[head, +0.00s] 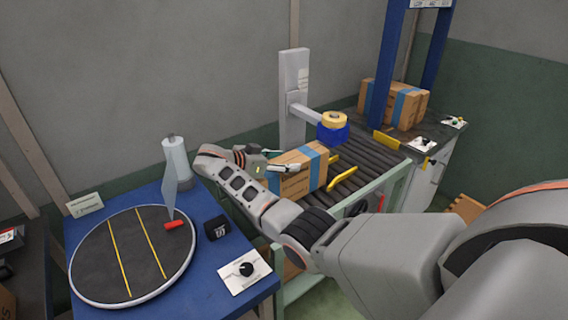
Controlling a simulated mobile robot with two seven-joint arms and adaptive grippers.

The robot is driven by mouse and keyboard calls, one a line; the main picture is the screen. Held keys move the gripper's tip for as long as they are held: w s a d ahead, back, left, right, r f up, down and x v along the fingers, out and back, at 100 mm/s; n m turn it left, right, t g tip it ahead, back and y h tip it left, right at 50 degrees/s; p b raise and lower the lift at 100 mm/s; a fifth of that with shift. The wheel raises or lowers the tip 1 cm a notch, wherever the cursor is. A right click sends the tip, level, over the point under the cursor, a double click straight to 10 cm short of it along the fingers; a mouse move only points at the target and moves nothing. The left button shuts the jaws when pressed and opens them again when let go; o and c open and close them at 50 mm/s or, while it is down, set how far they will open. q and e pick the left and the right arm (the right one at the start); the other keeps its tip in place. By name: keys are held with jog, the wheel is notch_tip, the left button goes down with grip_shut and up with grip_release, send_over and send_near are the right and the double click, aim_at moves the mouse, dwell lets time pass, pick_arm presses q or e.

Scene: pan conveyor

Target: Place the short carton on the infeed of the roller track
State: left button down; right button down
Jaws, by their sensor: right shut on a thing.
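A brown carton (311,163) with a blue tape band sits at the near left end of the roller track (359,163). My right gripper (277,162) is at the carton, with a finger along its near side, and is shut on it. Whether the carton's underside touches the rollers is hidden by the gripper and arm. My right arm reaches in from the lower right and covers part of the track's near frame. My left gripper is not in the picture.
A tape head (332,126) on a grey post (293,95) overhangs the track. Yellow guides (333,172) stand on the rollers. More cartons (407,107) are by the blue frame (384,65). A blue table (217,262) with a round turntable (91,262) stands left.

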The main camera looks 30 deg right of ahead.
jog(key=shift+f, duration=0.2)
jog(key=c, duration=0.8)
grip_release()
jog(key=shift+a+r, duration=0.15)
jog(key=shift+a, duration=0.4)
jog(key=b+v, duration=0.1)
jog(key=v, duration=1)
jog(key=shift+d, duration=0.1)
jog(key=shift+s, duration=0.1)
